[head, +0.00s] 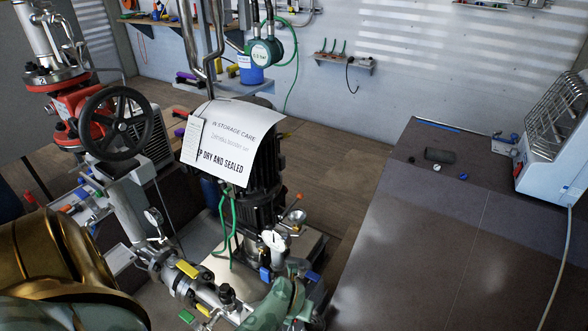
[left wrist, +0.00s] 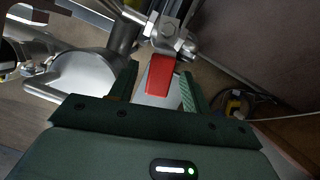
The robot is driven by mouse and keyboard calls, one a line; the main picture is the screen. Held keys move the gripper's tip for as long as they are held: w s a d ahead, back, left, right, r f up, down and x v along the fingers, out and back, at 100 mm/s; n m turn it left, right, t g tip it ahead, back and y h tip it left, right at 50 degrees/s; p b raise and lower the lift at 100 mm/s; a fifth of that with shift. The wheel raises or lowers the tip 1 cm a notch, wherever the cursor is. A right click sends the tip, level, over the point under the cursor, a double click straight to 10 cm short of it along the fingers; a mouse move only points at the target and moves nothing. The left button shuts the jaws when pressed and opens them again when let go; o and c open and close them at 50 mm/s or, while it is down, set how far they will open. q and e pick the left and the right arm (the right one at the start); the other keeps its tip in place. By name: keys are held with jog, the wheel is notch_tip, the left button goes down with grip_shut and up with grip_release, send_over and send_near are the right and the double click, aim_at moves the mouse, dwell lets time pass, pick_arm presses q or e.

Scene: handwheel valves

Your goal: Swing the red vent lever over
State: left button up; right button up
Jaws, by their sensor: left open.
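The red vent lever (left wrist: 161,76) shows in the left wrist view as a short red handle below a metal fitting with a bolt head (left wrist: 167,28). My left gripper (left wrist: 158,71) is open, with one finger on each side of the lever. A gap shows on the right of the lever; whether either finger touches it I cannot tell. I cannot make out the red lever or my left gripper in the head view.
A black handwheel (head: 116,122) on a red valve stands at the left. A black motor (head: 262,190) carries a white paper notice (head: 236,135). Grey pipework with a yellow-handled valve (head: 187,269) runs below. A dark bench (head: 420,245) at the right is mostly clear.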

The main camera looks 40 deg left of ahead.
pick_arm(q)
notch_tip(320, 180, up, 6)
jog(key=p, duration=0.5)
jog(key=shift+r, duration=0.1)
pick_arm(e)
jog(key=shift+t, duration=0.3)
jog(key=r, duration=0.1)
jog(key=w+r, duration=0.1)
jog(key=r, duration=0.1)
jog(key=w+r, duration=0.1)
jog(key=shift+r, duration=0.2)
pick_arm(q)
jog(key=p+v, duration=0.5)
jog(key=v, duration=0.6)
jog(key=shift+s+r+p, duration=0.2)
jog(key=shift+r+p, duration=0.15)
pick_arm(e)
jog(key=shift+m+t, duration=0.3)
jog(key=r, duration=0.1)
jog(key=a+r, duration=0.1)
jog(key=r, duration=0.3)
jog(key=shift+a, duration=0.3)
pick_arm(q)
jog(key=shift+d, duration=0.1)
